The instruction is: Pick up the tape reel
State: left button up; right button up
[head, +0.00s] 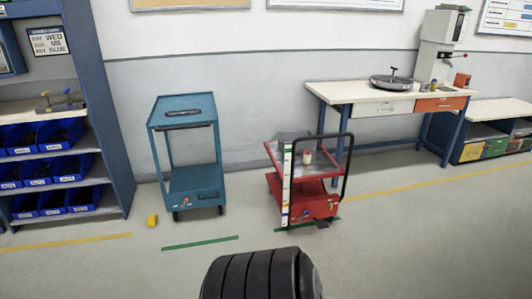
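A small yellow object (152,220), which looks like the tape reel, is on the grey floor. It is just left of the blue cart's foot, near the end of a yellow floor line. It is too small to tell clearly how it lies. Neither of my grippers is in view.
A blue two-shelf cart (190,180) and a red cart (302,205) with a dark handle stand near the wall. A blue rack (104,130) with bins is at left. A workbench (385,92) stands at right. The floor in front of the carts is mostly free.

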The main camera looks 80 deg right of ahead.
aim_at(307, 154)
jog(key=z, duration=3.1)
jog(key=i+j, duration=0.15)
jog(key=i, duration=0.2)
jog(key=i+j, duration=0.15)
jog(key=i, duration=0.2)
